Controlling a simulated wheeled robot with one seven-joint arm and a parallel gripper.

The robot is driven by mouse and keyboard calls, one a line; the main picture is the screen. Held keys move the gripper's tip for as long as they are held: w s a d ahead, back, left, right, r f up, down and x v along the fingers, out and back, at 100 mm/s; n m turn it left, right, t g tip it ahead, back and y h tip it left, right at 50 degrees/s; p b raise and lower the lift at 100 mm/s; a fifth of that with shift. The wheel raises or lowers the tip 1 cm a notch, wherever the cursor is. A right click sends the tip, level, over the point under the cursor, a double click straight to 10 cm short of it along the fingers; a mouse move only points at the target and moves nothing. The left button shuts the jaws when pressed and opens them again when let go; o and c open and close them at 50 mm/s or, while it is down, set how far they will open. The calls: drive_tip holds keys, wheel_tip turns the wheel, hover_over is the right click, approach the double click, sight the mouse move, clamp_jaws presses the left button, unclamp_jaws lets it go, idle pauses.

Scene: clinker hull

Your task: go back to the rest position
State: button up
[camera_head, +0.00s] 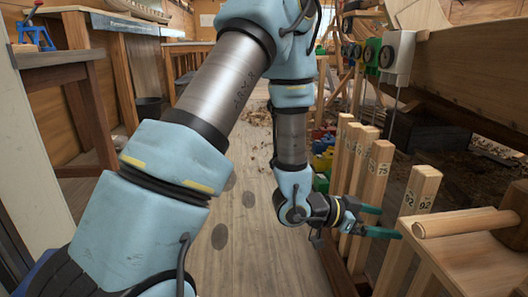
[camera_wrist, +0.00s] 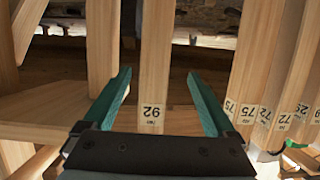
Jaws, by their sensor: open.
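My gripper (camera_head: 385,222) is open, with its two green fingers pointing right toward a row of upright wooden posts. The wrist view shows the same open gripper (camera_wrist: 158,75) with nothing held. A post marked 92 (camera_wrist: 152,60) stands in line with the gap between the fingers. I cannot tell whether it is between the fingertips or just beyond them. In the head view a post marked 92 (camera_head: 422,188) stands right of the fingertips. My arm reaches forward and bends down in the middle of the head view.
More numbered posts (camera_head: 376,170) stand behind, beside my forearm. A wooden block with a round bar (camera_head: 466,222) is at the right front. Coloured items (camera_head: 322,150) lie beyond the wrist. A workbench (camera_head: 60,57) stands at the left. The plank floor (camera_head: 258,255) is clear left of the gripper.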

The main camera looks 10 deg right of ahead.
drive_tip(key=w+a+n+t+y, duration=0.6)
drive_tip(key=w+a+n+y, duration=0.15)
drive_tip(key=w+a, duration=1)
drive_tip(key=s+a+r+n+g+y, duration=0.25)
drive_tip(key=s+a+n, duration=0.25)
drive_tip(key=a, duration=0.7)
drive_tip(key=s+a+r+n+g+y, duration=0.15)
drive_tip(key=s+a+n+y, duration=0.3)
drive_tip(key=a, duration=0.65)
wheel_tip(320, 180, up, 37)
drive_tip(key=p, duration=3.6)
drive_tip(key=shift+s+a, duration=0.35)
drive_tip(key=shift+s, duration=0.05)
